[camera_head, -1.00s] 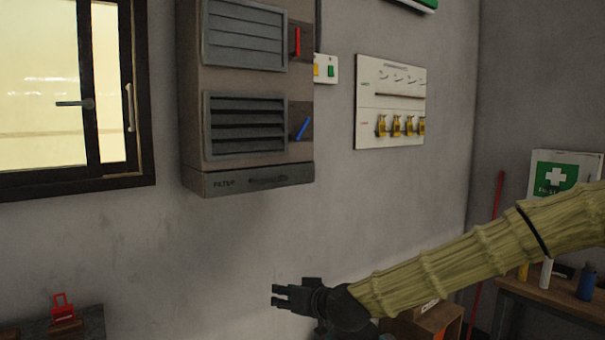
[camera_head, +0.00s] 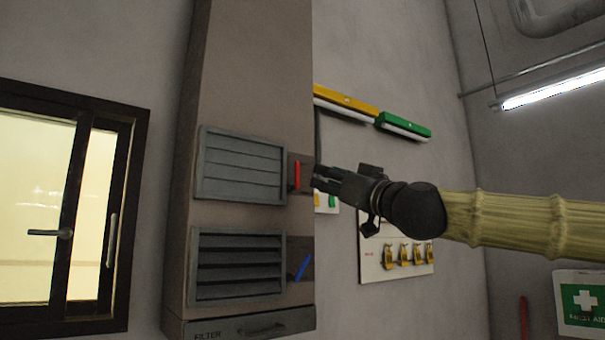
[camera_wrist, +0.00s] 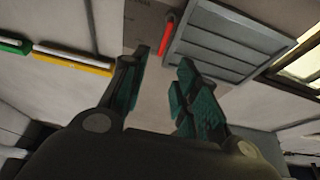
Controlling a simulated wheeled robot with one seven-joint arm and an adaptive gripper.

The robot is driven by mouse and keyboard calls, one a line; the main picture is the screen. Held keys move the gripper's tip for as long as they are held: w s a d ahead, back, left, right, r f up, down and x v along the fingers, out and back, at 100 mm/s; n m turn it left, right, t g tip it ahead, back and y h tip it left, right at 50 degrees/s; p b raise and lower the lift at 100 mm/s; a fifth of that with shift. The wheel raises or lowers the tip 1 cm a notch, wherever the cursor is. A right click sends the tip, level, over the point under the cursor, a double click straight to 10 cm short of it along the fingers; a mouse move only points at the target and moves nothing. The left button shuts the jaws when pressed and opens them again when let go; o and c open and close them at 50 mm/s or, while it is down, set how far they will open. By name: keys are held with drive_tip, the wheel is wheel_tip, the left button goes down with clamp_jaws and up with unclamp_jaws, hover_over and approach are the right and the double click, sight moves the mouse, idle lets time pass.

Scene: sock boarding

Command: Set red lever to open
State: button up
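The red lever (camera_head: 297,176) stands upright on a dark plate at the right side of the upper vent (camera_head: 241,165), whose slats look closed. In the wrist view the red lever (camera_wrist: 168,33) shows beyond the fingers, beside the grey vent (camera_wrist: 222,42). My gripper (camera_head: 316,178) is just right of the lever in the head view, pointing left at its height. In the wrist view my gripper (camera_wrist: 162,68) has its fingers apart with nothing between them. Whether it touches the lever cannot be told, but a gap seems to remain.
A blue lever (camera_head: 302,267) sits tilted beside the lower vent (camera_head: 238,266), whose slats are open. A switch panel (camera_head: 326,203) is partly behind my gripper. A board with yellow padlocks (camera_head: 372,270) hangs to the right. Yellow and green lamp housings (camera_head: 404,126) are above.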

sight(298, 169)
drive_tip(key=p+x, duration=0.4)
drive_tip(key=x, duration=0.6)
drive_tip(key=shift+w+a, duration=0.1)
drive_tip(key=shift+a, duration=0.1)
clamp_jaws()
